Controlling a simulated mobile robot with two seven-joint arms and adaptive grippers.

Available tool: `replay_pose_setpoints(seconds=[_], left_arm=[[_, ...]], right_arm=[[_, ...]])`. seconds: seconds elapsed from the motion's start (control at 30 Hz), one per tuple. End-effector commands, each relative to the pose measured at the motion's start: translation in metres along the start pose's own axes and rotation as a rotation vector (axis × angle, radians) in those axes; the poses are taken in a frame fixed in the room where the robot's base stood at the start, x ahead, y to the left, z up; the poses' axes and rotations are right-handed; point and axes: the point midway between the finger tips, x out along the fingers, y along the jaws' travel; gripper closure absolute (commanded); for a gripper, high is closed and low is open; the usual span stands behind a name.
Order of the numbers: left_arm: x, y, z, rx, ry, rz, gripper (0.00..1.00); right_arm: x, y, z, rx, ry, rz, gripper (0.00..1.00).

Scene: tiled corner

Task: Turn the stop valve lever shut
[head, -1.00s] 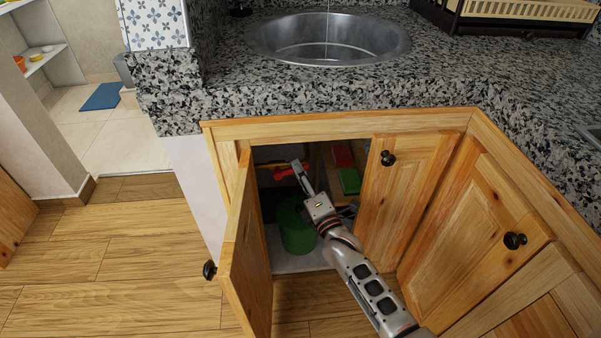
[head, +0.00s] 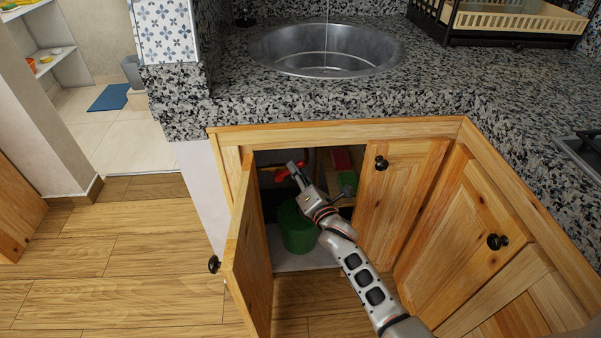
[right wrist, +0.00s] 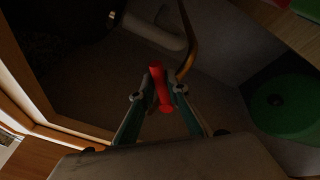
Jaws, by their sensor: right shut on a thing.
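The red stop valve lever (head: 282,174) is inside the open cabinet under the sink, at the back of the opening. My right gripper (head: 292,168) reaches in through the opening and covers part of the lever. In the right wrist view the red lever (right wrist: 160,90) stands between the two fingers of my right gripper (right wrist: 158,92), which are shut on it. A pale pipe (right wrist: 155,32) runs behind the lever. The valve body is too dark to make out. My left gripper is not in view.
The open cabinet door (head: 246,262) stands close left of my right arm. A green bucket (head: 297,232) is below the gripper. Red (head: 341,160) and green items lie to the right. A closed door (head: 400,200) bounds the right side. The granite counter (head: 330,103) is above.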

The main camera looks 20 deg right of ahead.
Motion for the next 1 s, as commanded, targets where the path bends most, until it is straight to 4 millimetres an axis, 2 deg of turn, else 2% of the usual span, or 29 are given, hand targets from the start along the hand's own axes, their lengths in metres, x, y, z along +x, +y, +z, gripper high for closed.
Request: replay_pose_setpoints(seconds=[0.03, 0.4, 0.97, 1.0], left_arm=[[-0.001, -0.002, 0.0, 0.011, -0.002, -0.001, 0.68], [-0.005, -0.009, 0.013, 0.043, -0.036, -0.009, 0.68], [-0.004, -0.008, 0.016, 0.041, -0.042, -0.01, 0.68], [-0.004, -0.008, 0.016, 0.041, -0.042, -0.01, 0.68]], right_arm=[[0.002, 0.008, 0.006, -0.033, 0.0, -0.002, 1.0], [0.004, 0.015, 0.003, -0.201, 0.038, -0.052, 1.0], [0.004, 0.015, 0.001, -0.233, 0.046, -0.062, 1.0], [0.004, 0.016, 0.001, -0.233, 0.046, -0.062, 0.78]])
